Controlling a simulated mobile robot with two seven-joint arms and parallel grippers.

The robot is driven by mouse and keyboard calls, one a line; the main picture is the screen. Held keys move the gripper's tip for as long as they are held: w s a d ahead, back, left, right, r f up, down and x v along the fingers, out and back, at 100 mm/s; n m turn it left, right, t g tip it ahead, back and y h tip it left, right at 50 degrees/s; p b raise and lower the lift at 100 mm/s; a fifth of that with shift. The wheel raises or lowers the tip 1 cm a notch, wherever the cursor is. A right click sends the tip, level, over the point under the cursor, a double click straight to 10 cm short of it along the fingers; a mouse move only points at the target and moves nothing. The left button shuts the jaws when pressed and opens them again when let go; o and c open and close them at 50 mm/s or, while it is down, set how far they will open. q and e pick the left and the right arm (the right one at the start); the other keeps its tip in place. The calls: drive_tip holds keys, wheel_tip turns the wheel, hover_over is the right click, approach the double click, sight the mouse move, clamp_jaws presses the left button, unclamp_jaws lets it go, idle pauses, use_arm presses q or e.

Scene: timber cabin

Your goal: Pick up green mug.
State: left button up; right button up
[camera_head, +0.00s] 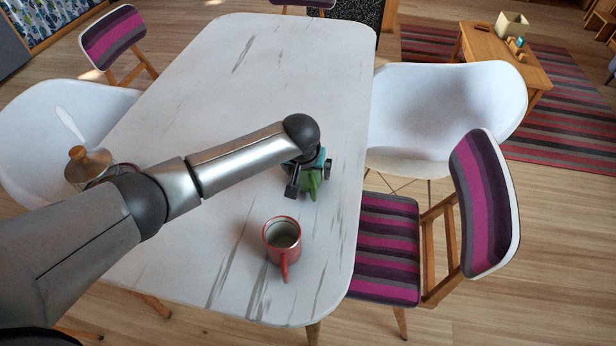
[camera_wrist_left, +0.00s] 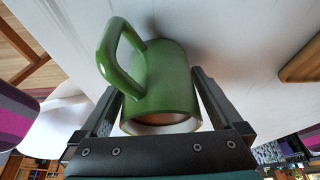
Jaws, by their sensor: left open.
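The green mug (camera_head: 313,187) is on the white table, mostly hidden under my left gripper (camera_head: 310,180) in the head view. In the left wrist view the green mug (camera_wrist_left: 165,80) fills the space between the two fingers of my left gripper (camera_wrist_left: 155,92). Its handle points to the upper left, outside the fingers. The fingers are open, one on each side of the mug body. A small gap shows beside the mug; whether either finger touches it is hard to tell. My right gripper is not in view.
A red mug (camera_head: 282,236) stands on the white table (camera_head: 225,85), nearer than the green mug. A jar with a wooden knob (camera_head: 88,165) is at the left, partly behind my arm. Chairs surround the table, including a striped one (camera_head: 385,262). The far tabletop is clear.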

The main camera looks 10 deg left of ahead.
use_arm(q)
drive_tip(key=shift+c, duration=0.2)
clamp_jaws()
idle(0.6)
drive_tip(key=shift+r, duration=0.2)
wheel_tip(320, 180, up, 20)
drive_tip(key=p, duration=0.5)
drive_tip(key=shift+f+p, duration=0.25)
drive_tip(key=shift+p, duration=0.05)
idle(0.9)
drive_tip(key=shift+r, duration=0.1)
drive_tip(key=shift+r, duration=0.1)
